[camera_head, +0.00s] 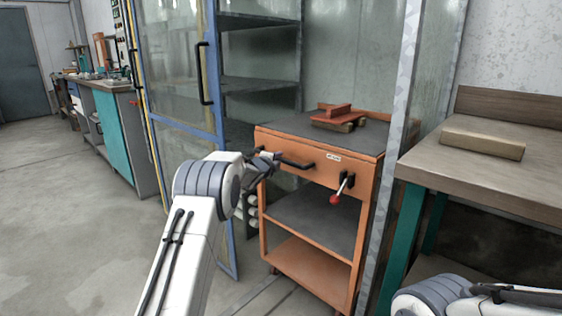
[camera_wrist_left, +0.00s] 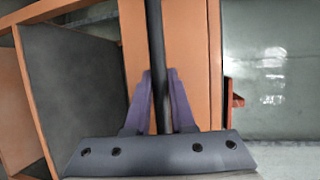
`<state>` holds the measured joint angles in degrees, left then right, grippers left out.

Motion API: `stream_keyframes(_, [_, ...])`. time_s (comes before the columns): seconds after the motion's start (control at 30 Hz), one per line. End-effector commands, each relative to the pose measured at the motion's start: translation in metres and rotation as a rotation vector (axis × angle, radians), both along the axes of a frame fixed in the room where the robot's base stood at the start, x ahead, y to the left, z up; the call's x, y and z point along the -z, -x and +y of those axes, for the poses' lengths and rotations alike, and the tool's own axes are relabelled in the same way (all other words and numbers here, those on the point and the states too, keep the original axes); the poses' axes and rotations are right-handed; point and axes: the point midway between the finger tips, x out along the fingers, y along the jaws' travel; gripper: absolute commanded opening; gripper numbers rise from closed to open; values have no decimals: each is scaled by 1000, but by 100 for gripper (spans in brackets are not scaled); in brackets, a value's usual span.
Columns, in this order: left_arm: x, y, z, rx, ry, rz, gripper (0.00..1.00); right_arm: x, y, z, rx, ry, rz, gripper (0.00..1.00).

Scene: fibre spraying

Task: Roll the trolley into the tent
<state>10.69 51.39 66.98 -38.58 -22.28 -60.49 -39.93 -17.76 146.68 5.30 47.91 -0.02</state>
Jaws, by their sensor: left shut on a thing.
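The orange trolley (camera_head: 282,146) has a dark top and open shelves, and stands in the tent opening between the blue-framed door and a grey post. Its orange panel (camera_wrist_left: 190,50) and dark shelf (camera_wrist_left: 70,90) fill much of the left wrist view. My left gripper (camera_head: 270,160) is shut on the trolley's black handle (camera_head: 298,165). In the left wrist view the bar (camera_wrist_left: 155,40) runs between the two fingers. The tent (camera_head: 345,55) is a clear-walled booth with dark shelves inside. My right arm shows at the bottom right; its gripper is out of view.
Reddish and brown blocks (camera_head: 338,117) lie on the trolley. A red-knobbed lever (camera_head: 342,188) sticks out of its front. The blue door (camera_head: 178,133) stands open at left. A workbench (camera_head: 435,160) with a wooden block (camera_head: 482,145) stands close at right. The left floor (camera_head: 70,200) is clear.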

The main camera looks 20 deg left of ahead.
Motion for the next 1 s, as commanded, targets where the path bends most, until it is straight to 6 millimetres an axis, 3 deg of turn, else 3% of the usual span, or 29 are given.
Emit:
stream_keyframes(0.47, [1,-4,-4,-6,1,5,0,0,0,0,0,0,0,0])
stream_keyframes(0.5, [1,-4,-5,-6,1,5,30,0,0,0,0,0,0,0])
stream_keyframes(0.57, [1,-4,-5,-5,1,5,52,0,0,0,0,0,0,0])
stream_keyframes(1.0, [-1,0,-8,2,0,1,52,1,0,0,0,0,0,0])
